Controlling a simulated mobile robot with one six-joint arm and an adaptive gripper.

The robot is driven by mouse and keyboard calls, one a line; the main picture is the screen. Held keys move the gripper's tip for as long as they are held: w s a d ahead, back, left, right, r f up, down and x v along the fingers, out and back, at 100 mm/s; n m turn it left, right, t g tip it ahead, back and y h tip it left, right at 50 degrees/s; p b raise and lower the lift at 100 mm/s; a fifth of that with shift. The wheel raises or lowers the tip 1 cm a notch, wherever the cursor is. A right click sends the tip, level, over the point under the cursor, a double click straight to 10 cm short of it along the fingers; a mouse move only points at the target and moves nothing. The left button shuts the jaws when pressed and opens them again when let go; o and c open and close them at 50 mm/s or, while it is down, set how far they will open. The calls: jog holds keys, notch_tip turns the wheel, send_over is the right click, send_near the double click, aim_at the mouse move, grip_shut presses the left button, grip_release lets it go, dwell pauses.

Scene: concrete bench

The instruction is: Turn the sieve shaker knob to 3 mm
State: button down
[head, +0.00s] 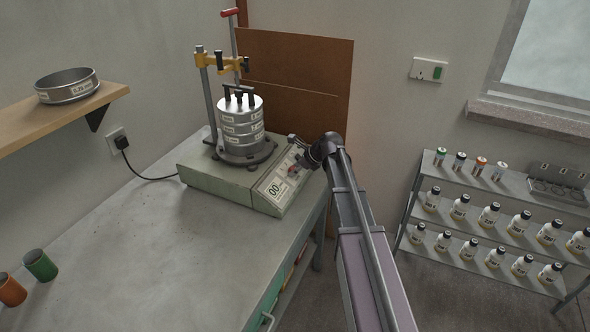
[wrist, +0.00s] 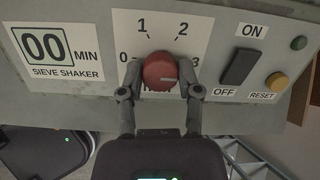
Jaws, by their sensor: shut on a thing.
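The sieve shaker (head: 225,178) stands on the bench, its control panel facing the right. The red knob (wrist: 160,70) is in the middle of the wrist view, with 0 at its left, 1 and 2 above and 3 at its right. A pale line on the knob points right, near the 3 and slightly below it. My gripper (wrist: 160,76) is shut on the knob, one finger on each side. The fingers hide part of the scale and the lettering below. In the head view my gripper (head: 299,160) reaches the panel from the right.
On the panel, the display (wrist: 45,47) reads 00 MIN; a black rocker switch (wrist: 238,67) and a yellow reset button (wrist: 277,82) lie right of the knob. A sieve stack (head: 241,125) stands on the shaker. The bench (head: 150,255) is mostly clear in front.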

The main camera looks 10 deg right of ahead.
jog(key=shift+c, duration=1.5)
grip_release()
jog(key=shift+n, duration=0.4)
